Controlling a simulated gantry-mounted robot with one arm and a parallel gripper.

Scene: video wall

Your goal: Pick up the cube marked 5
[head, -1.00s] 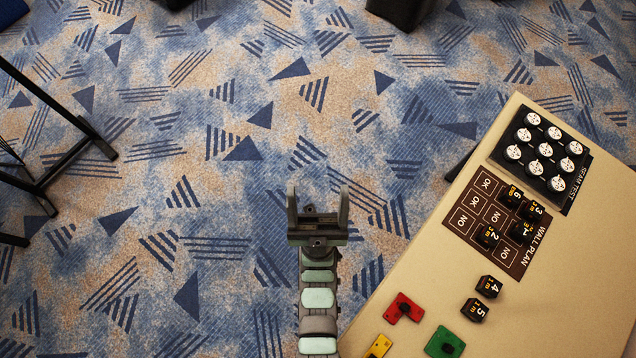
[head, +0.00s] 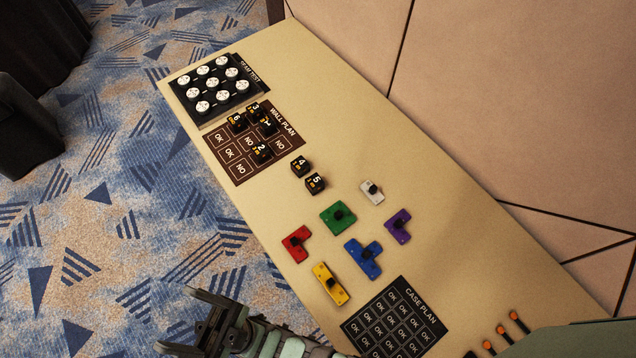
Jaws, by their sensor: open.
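The cube marked 5 (head: 315,183) is black with a pale 5 on top. It sits on the bare beige table (head: 375,135), just below and right of the cube marked 4 (head: 300,166), with a small gap or light contact between them. My gripper (head: 174,319) is open and empty at the lower left, over the carpet beside the table's near edge. It is well apart from the cube marked 5.
The wall plan board (head: 224,155) holds several numbered cubes, beyond cube 4. Behind it is the seam test board (head: 222,104) with white discs. Colored pieces, including a green one (head: 336,219) and a red one (head: 294,245), lie nearer. The case plan board (head: 395,322) is lower right. A wall (head: 520,110) borders the table's right side.

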